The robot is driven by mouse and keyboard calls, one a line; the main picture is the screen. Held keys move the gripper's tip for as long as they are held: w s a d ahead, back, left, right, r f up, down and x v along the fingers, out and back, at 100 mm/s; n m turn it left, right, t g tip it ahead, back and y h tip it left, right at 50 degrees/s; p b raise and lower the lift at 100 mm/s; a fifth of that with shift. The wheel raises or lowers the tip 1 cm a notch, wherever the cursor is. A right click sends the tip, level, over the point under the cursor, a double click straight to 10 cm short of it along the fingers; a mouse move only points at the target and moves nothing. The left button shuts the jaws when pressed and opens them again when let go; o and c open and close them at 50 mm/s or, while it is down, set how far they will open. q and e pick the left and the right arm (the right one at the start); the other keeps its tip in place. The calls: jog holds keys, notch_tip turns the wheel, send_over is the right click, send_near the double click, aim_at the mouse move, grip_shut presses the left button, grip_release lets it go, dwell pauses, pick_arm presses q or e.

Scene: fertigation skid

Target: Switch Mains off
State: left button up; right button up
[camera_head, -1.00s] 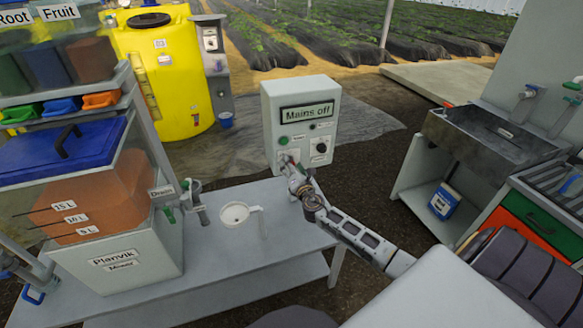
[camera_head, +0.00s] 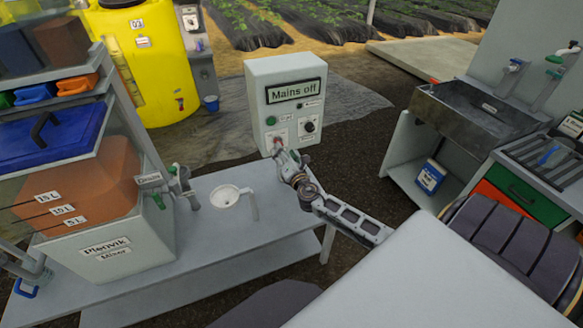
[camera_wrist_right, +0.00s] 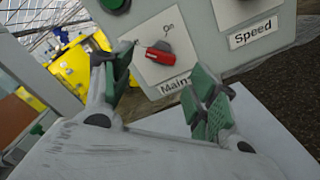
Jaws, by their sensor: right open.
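The grey control box (camera_head: 262,90) stands at the far end of the bench, and its display (camera_head: 294,90) reads "Mains off". The red Mains switch (camera_wrist_right: 161,54) shows on its white plate in the right wrist view, near an "On" mark. In the head view the switch (camera_head: 278,141) is partly hidden by my gripper. My right gripper (camera_head: 287,155) is in front of the lower left of the box. In the right wrist view its green-padded fingers (camera_wrist_right: 160,88) are spread apart and empty, just short of the switch. My left gripper is not in view.
A Speed knob (camera_head: 310,126) sits right of the switch, and a green button (camera_head: 271,120) is above it. A sink (camera_head: 475,113) is at the right.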

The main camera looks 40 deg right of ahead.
jog(key=v, duration=0.7)
jog(key=shift+s, duration=0.25)
jog(key=shift+a+m, duration=0.1)
jog(key=shift+m, duration=0.2)
dwell(0.7)
